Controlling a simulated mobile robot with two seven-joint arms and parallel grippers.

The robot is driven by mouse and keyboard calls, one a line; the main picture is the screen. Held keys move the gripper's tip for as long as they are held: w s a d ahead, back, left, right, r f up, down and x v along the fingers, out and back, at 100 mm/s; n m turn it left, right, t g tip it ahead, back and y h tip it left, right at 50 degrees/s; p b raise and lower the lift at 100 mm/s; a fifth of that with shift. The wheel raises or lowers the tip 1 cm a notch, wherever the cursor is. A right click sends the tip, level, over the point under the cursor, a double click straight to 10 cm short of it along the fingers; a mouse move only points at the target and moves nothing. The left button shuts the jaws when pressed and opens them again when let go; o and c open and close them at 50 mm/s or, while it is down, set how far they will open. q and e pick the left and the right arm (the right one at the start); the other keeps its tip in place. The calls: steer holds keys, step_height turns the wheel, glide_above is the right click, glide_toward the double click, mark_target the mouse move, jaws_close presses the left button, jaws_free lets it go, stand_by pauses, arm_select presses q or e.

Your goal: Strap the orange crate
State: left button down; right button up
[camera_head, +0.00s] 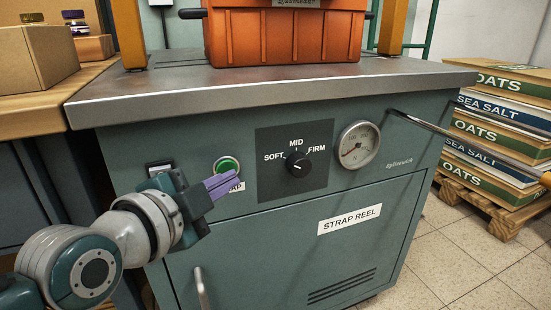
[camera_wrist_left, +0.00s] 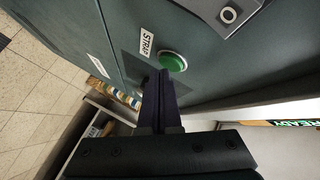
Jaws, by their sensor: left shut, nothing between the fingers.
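The orange crate (camera_head: 285,38) stands upright on the metal top (camera_head: 270,88) of the green strapping machine, between two orange-yellow posts. Its upper part is cut off by the picture edge. No strap shows on the visible part of it. The green round button (camera_head: 227,166) is on the machine's front, and its STRAP label is partly hidden by my fingers. My left gripper (camera_head: 232,180) is shut and empty, its purple fingertips just in front of and below the button. In the left wrist view the fingertips (camera_wrist_left: 164,74) are close to the button (camera_wrist_left: 174,62); contact cannot be told. My right gripper is not in view.
A tension knob (camera_head: 298,164) marked SOFT, MID and FIRM and a gauge (camera_head: 358,144) are right of the button. A long rod (camera_head: 445,132) sticks out at the right. Stacked cartons (camera_head: 500,125) stand on a pallet (camera_head: 487,205). A wooden bench (camera_head: 60,92) adjoins on the left.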

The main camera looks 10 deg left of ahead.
arm_select(q)
steer(key=shift+w+a, duration=0.25)
steer(key=shift+w, duration=0.15)
stand_by(0.5)
steer(key=shift+s, duration=0.1)
steer(key=shift+s+d+p, duration=0.5)
steer(key=shift+s+p, duration=0.05)
steer(key=shift+s, duration=0.05)
